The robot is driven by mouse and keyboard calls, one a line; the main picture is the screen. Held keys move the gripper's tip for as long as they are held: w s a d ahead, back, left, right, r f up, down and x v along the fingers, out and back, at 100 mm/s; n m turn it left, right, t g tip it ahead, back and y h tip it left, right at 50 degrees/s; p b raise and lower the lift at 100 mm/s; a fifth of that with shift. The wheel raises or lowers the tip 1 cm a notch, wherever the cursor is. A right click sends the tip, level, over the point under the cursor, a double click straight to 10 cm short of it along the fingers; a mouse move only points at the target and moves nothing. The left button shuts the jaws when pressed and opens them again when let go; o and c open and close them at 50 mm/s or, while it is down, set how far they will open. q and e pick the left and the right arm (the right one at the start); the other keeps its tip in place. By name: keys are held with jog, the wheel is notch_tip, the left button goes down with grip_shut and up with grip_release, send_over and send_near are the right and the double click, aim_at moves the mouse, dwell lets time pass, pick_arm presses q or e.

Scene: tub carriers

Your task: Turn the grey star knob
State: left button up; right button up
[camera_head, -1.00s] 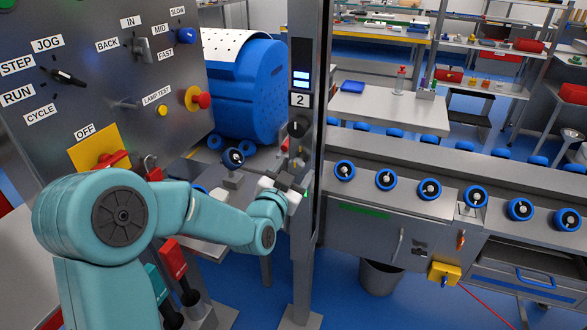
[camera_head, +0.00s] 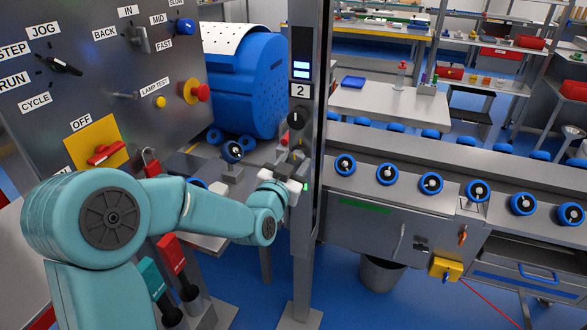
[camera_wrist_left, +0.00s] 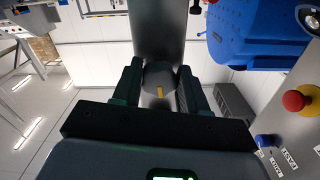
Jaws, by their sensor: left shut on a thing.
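The grey star knob (camera_wrist_left: 158,76) is between the dark fingers of my left gripper (camera_wrist_left: 159,88) in the left wrist view. The knob looks round and grey, with a small yellow mark on its lower part. It sits in front of a grey post (camera_wrist_left: 160,30). In the head view my left gripper (camera_head: 291,168) is at the post (camera_head: 305,245), below a black knob (camera_head: 296,120), and is shut on the star knob. The gripper and wrist largely hide the star knob there. My right gripper is not in view.
A grey control panel (camera_head: 75,110) with switches, a yellow-backed red switch and a red button (camera_head: 201,91) stands at the left. A blue drum (camera_head: 245,85) is behind it. A conveyor with blue rollers (camera_head: 431,183) runs right of the post.

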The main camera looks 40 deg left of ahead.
pick_arm(q)
jog(key=n+b, duration=0.4)
jog(key=b, duration=0.1)
jog(key=n+b, duration=0.4)
jog(key=shift+d+f+b, duration=0.15)
jog(key=shift+f+b, duration=0.05)
jog(key=shift+b, duration=0.2)
jog(key=n+b, duration=0.2)
jog(key=n, duration=0.1)
jog(key=shift+d+r+b, duration=0.1)
jog(key=shift+r+b, duration=0.05)
jog(key=shift+b, duration=0.2)
jog(key=shift+w+r+n+b, duration=0.1)
jog(key=shift+r+n+b, duration=0.05)
jog(key=shift+n+b, duration=0.55)
jog(key=shift+n, duration=0.3)
jog(key=o, duration=1.1)
jog(key=shift+c, duration=0.2)
